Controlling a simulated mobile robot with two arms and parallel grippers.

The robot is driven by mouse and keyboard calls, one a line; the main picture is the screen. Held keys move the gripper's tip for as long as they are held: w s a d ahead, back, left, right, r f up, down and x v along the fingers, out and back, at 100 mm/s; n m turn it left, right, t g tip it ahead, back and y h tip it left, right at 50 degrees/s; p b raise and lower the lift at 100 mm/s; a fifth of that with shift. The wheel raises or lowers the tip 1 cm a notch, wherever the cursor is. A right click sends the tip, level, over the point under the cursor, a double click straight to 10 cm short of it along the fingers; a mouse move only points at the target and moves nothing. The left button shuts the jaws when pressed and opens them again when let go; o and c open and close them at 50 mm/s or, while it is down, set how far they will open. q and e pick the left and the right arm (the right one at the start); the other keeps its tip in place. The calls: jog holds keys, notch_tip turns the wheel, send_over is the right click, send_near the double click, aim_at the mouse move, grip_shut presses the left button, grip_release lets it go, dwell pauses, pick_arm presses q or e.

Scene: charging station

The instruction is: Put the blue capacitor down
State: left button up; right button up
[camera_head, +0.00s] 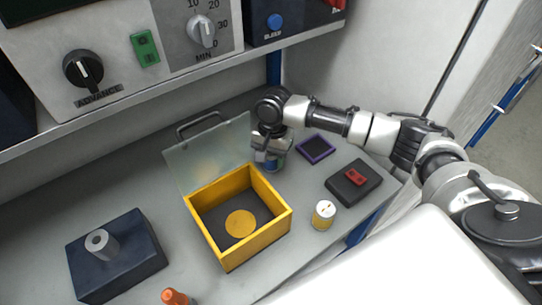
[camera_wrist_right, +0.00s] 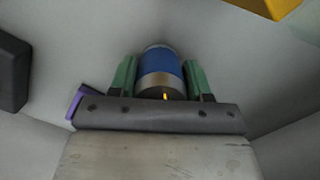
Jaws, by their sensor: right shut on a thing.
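The blue capacitor (camera_wrist_right: 161,68) is a blue cylinder with silver ends. It sits between the two green fingers of my right gripper (camera_wrist_right: 162,80) in the right wrist view. In the head view my right gripper (camera_head: 270,160) is behind the yellow box, and only a bit of the blue capacitor (camera_head: 272,164) shows below it. Whether the capacitor touches the table cannot be told. My left gripper is not in view.
An open yellow box (camera_head: 278,229) with a raised clear lid (camera_head: 215,155) is close by. A purple-rimmed pad (camera_head: 315,147), a black block with a red piece (camera_head: 357,178) and a white-yellow cylinder (camera_head: 323,215) lie to the right. A dark block (camera_head: 125,262) is at left.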

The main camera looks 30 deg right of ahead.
jog(key=o, duration=1)
jog(key=shift+f, duration=0.1)
jog(key=shift+c, duration=0.2)
jog(key=r, duration=0.7)
jog(key=shift+w+d+r, duration=0.35)
jog(key=shift+r, duration=0.05)
jog(key=shift+f, duration=0.1)
